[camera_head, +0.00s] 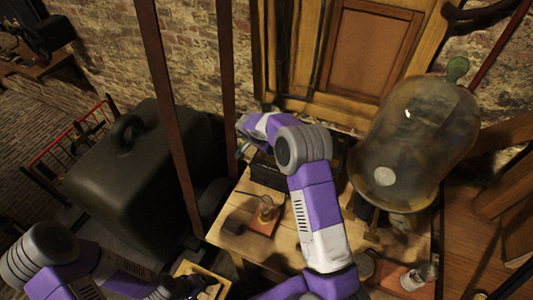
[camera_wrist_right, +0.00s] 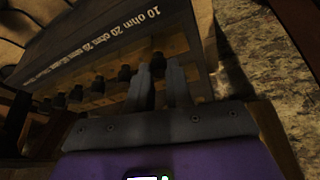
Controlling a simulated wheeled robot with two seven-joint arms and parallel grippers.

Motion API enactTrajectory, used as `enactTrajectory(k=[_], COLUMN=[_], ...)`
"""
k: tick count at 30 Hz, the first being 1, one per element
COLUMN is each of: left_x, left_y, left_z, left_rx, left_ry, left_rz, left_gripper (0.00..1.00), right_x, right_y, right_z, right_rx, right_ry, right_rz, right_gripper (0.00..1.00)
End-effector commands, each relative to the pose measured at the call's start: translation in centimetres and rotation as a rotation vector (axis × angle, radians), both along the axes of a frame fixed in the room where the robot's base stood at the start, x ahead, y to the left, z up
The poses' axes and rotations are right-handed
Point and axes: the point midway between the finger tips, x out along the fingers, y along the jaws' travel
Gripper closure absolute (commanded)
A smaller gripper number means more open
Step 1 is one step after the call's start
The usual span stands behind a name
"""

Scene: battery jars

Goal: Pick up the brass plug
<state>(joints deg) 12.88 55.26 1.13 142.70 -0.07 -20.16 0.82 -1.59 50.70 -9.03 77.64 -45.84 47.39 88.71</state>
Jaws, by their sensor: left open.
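In the right wrist view a dark box (camera_wrist_right: 105,35) lettered "10 ohm 20 ohm" carries a row of dark-topped plugs (camera_wrist_right: 98,84). One plug (camera_wrist_right: 158,64) stands between the fingertips of my right gripper (camera_wrist_right: 160,72); I cannot tell whether the fingers press on it. No brass colour shows on it. In the head view the box (camera_head: 268,172) is partly behind my right arm, and the right gripper (camera_head: 243,150) is mostly hidden at its far end. My left gripper (camera_head: 193,287) is open at the bottom edge, over a small wooden tray (camera_head: 184,267).
A glass bell jar (camera_head: 415,135) stands at the right of the wooden table (camera_head: 285,240). A large dark case (camera_head: 135,170) and dark uprights (camera_head: 170,100) stand at the left.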

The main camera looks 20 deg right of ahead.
Motion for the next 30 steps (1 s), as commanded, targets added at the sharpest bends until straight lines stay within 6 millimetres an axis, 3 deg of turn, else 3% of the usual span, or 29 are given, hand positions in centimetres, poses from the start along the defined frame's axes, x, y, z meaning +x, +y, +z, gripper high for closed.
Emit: enactTrajectory(k=[2, 13, 24, 30], left_x=[0.0, 0.0, 0.0, 0.0], left_y=[0.0, 0.0, 0.0, 0.0], left_z=[0.0, 0.0, 0.0, 0.0], left_rx=[0.0, 0.0, 0.0, 0.0], left_ry=[0.0, 0.0, 0.0, 0.0], left_rz=[0.0, 0.0, 0.0, 0.0], left_gripper=[0.15, 0.15, 0.15, 0.15], right_x=[0.0, 0.1, 0.0, 0.3], right_y=[0.0, 0.0, 0.0, -0.4], right_z=[0.0, 0.8, 7.8, 9.5], right_rx=[0.0, -0.001, 0.0, 0.0], right_ry=[0.0, -0.003, -0.004, 0.0], right_rz=[0.0, 0.001, 0.0, 0.051], right_gripper=[1.0, 1.0, 1.0, 1.0])
